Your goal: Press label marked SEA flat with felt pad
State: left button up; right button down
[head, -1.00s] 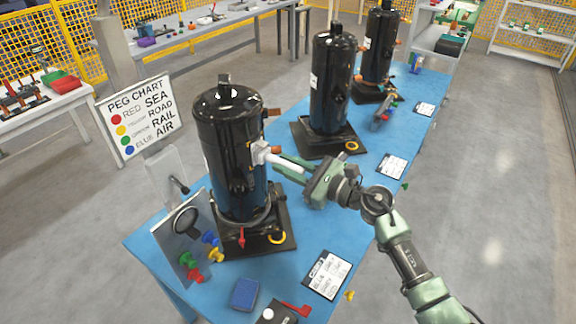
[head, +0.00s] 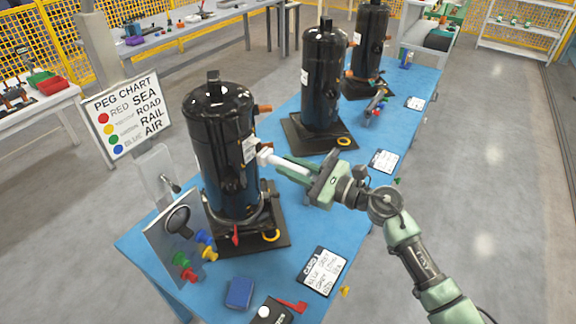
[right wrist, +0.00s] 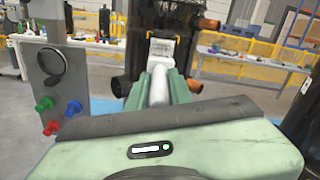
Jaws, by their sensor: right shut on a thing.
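The nearest black compressor (head: 222,150) stands upright on the blue table. A white label (head: 249,150) is on its right side; its lettering is too small to read. My right gripper (head: 287,167) is shut on the white handle of the felt pad (head: 265,157), which points at the label from the right. A small gap seems to lie between pad and label. In the right wrist view the gripper (right wrist: 160,90) holds the white pad (right wrist: 159,72) below the label (right wrist: 161,47), whose lower part is hidden. My left gripper is not in view.
A peg chart (head: 127,113) stands at the left. A panel with coloured pegs (head: 180,235) is at the table's near left. A blue block (head: 239,293) and a written card (head: 323,270) lie in front. Two more compressors (head: 323,80) stand behind.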

jog(key=shift+a, duration=0.1)
jog(key=f+b, duration=0.1)
jog(key=w+a+f+b, duration=0.1)
jog(key=b, duration=0.1)
jog(key=shift+w+a, duration=0.1)
jog(key=shift+a, duration=0.2)
jog(key=shift+w+a, duration=0.1)
jog(key=shift+a, duration=0.05)
jog(key=shift+w+a, duration=0.2)
jog(key=shift+a, duration=0.2)
dwell(0.9)
jog(key=shift+d, duration=0.15)
jog(key=shift+b+v, duration=0.4)
jog(key=shift+v, duration=1.2)
